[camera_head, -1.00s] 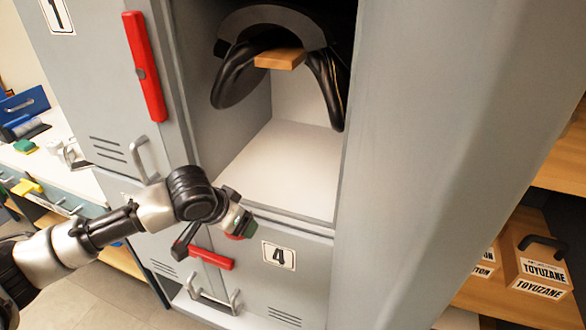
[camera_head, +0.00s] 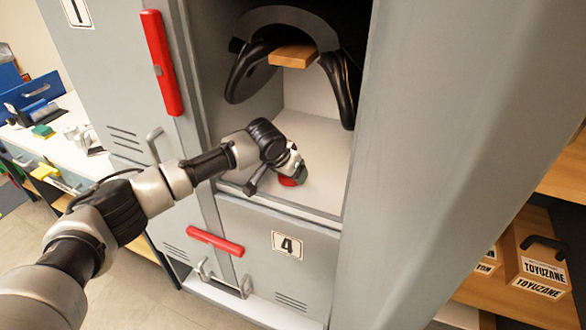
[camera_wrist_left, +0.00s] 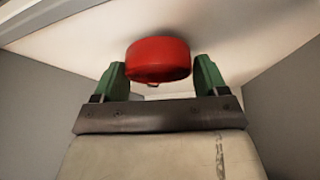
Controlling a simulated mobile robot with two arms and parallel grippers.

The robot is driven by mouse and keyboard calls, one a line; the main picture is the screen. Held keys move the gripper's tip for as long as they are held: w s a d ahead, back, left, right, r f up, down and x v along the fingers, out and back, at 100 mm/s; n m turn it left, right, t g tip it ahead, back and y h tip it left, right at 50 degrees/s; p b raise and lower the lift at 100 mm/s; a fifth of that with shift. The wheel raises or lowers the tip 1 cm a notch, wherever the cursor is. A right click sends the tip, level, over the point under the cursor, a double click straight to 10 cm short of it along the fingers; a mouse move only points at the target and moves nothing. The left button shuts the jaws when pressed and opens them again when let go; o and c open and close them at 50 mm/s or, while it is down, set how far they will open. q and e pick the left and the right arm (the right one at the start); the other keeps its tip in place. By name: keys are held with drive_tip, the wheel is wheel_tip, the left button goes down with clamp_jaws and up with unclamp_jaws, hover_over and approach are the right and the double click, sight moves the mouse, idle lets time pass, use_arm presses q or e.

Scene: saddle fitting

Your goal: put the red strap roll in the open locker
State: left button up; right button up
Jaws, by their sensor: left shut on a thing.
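The red strap roll (camera_head: 288,181) is at my left gripper (camera_head: 299,178), inside the open locker (camera_head: 325,160) just above or at its white floor. The roll also shows in the left wrist view (camera_wrist_left: 158,59), between the two green fingers of my left gripper (camera_wrist_left: 158,76). The gripper is shut on it. I cannot tell whether the roll touches the locker floor. My right gripper is not in view.
A black saddle (camera_head: 285,30) hangs on a wooden bracket (camera_head: 293,56) in the upper part of the locker. The locker floor around the roll is clear. A closed locker marked 4 (camera_head: 265,265) is below, and another closed door (camera_head: 105,90) is at left.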

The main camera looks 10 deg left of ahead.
use_arm(q)
drive_tip(key=shift+w+d, duration=0.25)
drive_tip(key=shift+w, duration=0.25)
drive_tip(key=shift+w+d, duration=0.25)
drive_tip(key=shift+w, duration=0.25)
drive_tip(key=shift+f+p, duration=0.45)
drive_tip(key=shift+f, duration=0.25)
drive_tip(key=shift+s+a, duration=0.1)
drive_tip(key=o, duration=1)
drive_tip(key=shift+f, duration=0.1)
drive_tip(key=b+v, duration=0.1)
drive_tip(key=v, duration=1.1)
drive_tip(key=shift+b, duration=0.35)
